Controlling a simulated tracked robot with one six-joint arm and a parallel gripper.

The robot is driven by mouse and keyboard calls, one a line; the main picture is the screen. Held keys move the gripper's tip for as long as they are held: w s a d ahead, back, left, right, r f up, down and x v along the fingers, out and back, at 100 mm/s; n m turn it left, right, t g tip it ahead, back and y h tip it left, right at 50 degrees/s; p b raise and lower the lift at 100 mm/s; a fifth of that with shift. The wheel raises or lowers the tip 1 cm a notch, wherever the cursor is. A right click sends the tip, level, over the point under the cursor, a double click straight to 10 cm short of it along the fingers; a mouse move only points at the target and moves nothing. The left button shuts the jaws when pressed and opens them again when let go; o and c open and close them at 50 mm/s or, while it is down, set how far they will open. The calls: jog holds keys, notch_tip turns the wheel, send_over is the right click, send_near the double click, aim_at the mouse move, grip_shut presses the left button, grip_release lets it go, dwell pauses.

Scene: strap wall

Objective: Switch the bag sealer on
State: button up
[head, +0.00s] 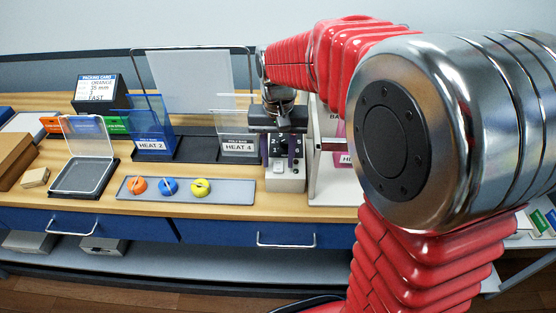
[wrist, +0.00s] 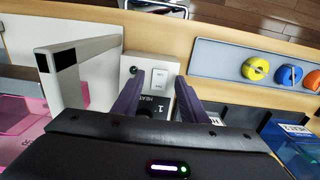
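My gripper (head: 281,150) points down over the box. Its purple fingers (wrist: 158,97) are apart, one each side of the dial, with the switch beyond them in the wrist view. I cannot tell whether they touch the box. The switch's on or off position is unclear.
A grey sealer bar (wrist: 85,52) stands beside the box. A tray (head: 228,197) holds orange, blue and yellow knobs. Bins labelled HEAT 2 (head: 152,145) and HEAT 4 (head: 237,145) stand to the left. A packing card (head: 98,88) reads ORANGE and FAST. My arm hides the right side.

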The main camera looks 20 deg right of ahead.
jog(key=shift+f, duration=0.7)
jog(key=shift+c, duration=0.4)
grip_shut()
